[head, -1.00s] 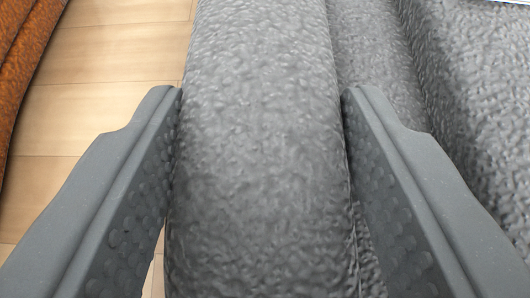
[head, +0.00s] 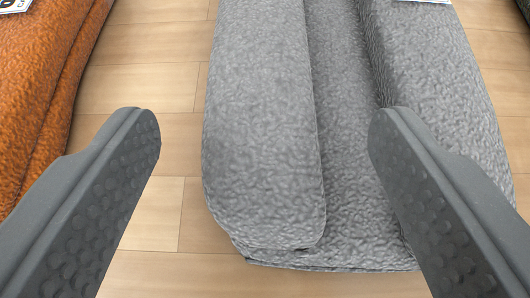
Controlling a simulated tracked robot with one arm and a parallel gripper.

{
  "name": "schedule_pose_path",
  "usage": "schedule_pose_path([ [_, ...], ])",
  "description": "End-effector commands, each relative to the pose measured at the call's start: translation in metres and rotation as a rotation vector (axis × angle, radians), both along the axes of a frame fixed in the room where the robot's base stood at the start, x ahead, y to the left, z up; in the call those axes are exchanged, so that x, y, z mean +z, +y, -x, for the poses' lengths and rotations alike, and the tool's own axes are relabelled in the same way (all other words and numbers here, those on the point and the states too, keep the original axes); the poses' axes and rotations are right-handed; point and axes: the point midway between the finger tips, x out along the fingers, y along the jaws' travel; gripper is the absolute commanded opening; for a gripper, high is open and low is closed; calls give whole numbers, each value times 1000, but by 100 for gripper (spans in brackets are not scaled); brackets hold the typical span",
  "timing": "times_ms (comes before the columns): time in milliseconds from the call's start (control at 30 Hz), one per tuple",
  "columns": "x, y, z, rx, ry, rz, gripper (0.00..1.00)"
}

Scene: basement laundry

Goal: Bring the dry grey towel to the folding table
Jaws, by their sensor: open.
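A grey folded towel (head: 262,120) with a mottled, fuzzy surface lies on a light wood surface, right of centre in the head view. Its left part is a thick rounded fold, with a lower channel and another raised fold to the right. Its near edge shows; its far end is cut off by the top of the view. My gripper (head: 264,135) is open and holds nothing. The left finger is over bare wood left of the towel, and the right finger overlaps the towel's right part in the picture. The fingers are apart from the left fold.
An orange-brown folded towel (head: 50,85) lies at the left, with a small printed card (head: 14,5) on its far part. A pale card (head: 425,1) shows on the grey towel's far part. A dark item (head: 524,8) sits at the top right corner. Bare wood (head: 160,90) lies between the towels.

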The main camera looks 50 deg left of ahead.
Motion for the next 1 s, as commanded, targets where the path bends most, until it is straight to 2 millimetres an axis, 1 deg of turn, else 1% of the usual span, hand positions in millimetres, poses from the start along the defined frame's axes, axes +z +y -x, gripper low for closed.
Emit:
schedule_pose_path([
  [33,8,-8,6,-2,1,1,67],
  [200,21,-28,22,-4,2,1,67],
  [300,27,-37,30,-3,1,3,67],
  [400,31,-42,35,-2,1,2,67],
  [667,31,-44,36,-2,1,2,67],
  [767,40,-50,28,-22,-17,10,67],
  [867,74,-68,3,-90,-76,29,67],
  [900,95,-80,-11,-132,-109,41,67],
  [967,132,-103,-31,-210,-157,62,67],
  [1000,160,-121,-42,-266,-189,71,67],
])
